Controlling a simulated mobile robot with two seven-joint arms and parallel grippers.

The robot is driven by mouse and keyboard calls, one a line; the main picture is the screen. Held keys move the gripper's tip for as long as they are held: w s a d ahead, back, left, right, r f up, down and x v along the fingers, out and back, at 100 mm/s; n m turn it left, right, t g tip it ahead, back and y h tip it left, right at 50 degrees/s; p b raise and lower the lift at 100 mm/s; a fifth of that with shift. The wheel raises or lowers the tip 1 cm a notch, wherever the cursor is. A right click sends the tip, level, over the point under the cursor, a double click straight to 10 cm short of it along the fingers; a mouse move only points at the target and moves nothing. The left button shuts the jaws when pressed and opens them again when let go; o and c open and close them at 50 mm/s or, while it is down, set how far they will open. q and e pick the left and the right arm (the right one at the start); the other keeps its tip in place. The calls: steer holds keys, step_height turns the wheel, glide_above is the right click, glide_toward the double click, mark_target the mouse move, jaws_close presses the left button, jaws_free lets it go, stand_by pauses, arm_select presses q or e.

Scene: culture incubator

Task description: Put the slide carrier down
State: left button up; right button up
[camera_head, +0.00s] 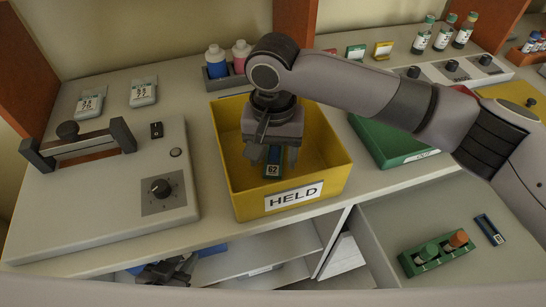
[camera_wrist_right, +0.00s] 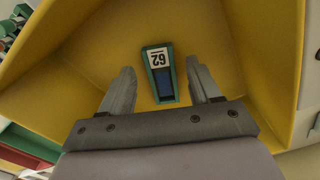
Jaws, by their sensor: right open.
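A slide carrier (camera_head: 271,169) with a teal frame, a dark blue window and a white "62" label is inside the yellow bin (camera_head: 237,198) marked "HELD". It also shows in the right wrist view (camera_wrist_right: 162,80), against the yellow bin. My right gripper (camera_head: 272,157) reaches down into the bin, open, with one finger on each side of the carrier. In the right wrist view gaps show between the carrier and both fingers. My left gripper (camera_head: 168,271) is low at the left, below the counter edge; its jaws are too dark to read.
A device with a handle (camera_head: 105,185) stands left of the bin. A green tray (camera_head: 385,140) lies to its right. Blue and pink bottles (camera_head: 228,59) stand behind it. At lower right are a green rack (camera_head: 436,253) and another small carrier (camera_head: 489,229).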

mark_target(273, 167)
step_height(273, 167, up, 11)
steer(key=shift+f, duration=0.2)
stand_by(0.5)
